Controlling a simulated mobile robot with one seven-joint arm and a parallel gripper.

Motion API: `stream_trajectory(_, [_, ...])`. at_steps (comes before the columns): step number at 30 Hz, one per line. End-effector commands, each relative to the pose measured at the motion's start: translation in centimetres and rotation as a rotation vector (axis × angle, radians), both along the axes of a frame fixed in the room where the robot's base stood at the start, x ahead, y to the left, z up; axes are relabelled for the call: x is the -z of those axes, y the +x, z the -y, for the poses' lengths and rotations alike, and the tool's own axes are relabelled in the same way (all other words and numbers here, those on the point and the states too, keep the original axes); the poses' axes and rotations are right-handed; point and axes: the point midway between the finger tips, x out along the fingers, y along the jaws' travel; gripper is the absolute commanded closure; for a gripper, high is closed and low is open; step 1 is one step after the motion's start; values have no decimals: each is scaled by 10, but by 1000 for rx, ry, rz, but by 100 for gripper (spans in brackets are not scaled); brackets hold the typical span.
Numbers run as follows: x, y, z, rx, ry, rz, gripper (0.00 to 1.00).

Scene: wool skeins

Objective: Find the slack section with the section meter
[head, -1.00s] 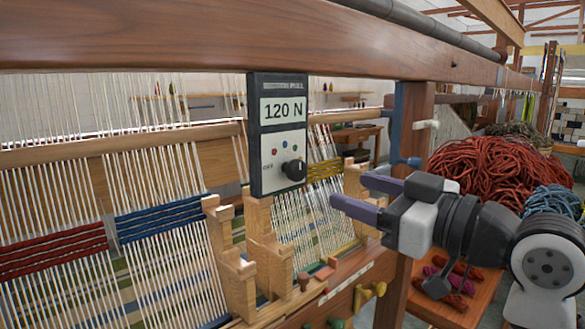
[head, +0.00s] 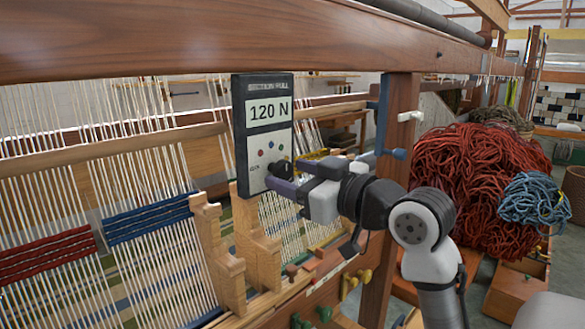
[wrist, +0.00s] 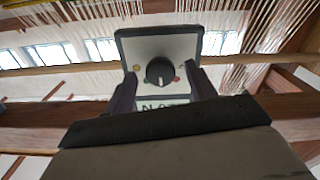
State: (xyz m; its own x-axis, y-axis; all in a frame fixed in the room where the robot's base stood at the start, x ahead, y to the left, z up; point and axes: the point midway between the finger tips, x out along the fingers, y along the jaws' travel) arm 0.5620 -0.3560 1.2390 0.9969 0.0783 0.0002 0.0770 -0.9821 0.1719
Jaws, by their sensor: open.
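The section meter (head: 246,142) is a dark-framed panel reading 120 N, upright in front of the loom's warp. Its black knob (head: 279,170) is at the lower right, with small coloured dots beside it. My gripper (head: 283,176) is open at the knob. In the wrist view the knob (wrist: 160,72) lies between my two fingers (wrist: 161,84); contact cannot be told. The warp shows a section with a red band (head: 45,256), one with a blue band (head: 148,219), and one with a yellow band (head: 310,165) partly hidden by the meter and my gripper.
Notched wooden blocks (head: 258,255) stand below the meter. A thick beam (head: 200,35) crosses above, and a loom post (head: 399,115) stands right of my gripper. Red wool (head: 465,180) and blue wool (head: 535,198) lie in heaps at right.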

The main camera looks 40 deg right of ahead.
Motion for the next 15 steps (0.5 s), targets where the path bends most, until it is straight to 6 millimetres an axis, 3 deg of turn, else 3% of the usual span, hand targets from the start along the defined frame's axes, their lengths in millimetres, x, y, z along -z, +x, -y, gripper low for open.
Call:
stream_trajectory(11, [1, 7, -1, 0, 0, -1, 44])
stream_trajectory(15, [0, 7, -1, 0, 0, -1, 61])
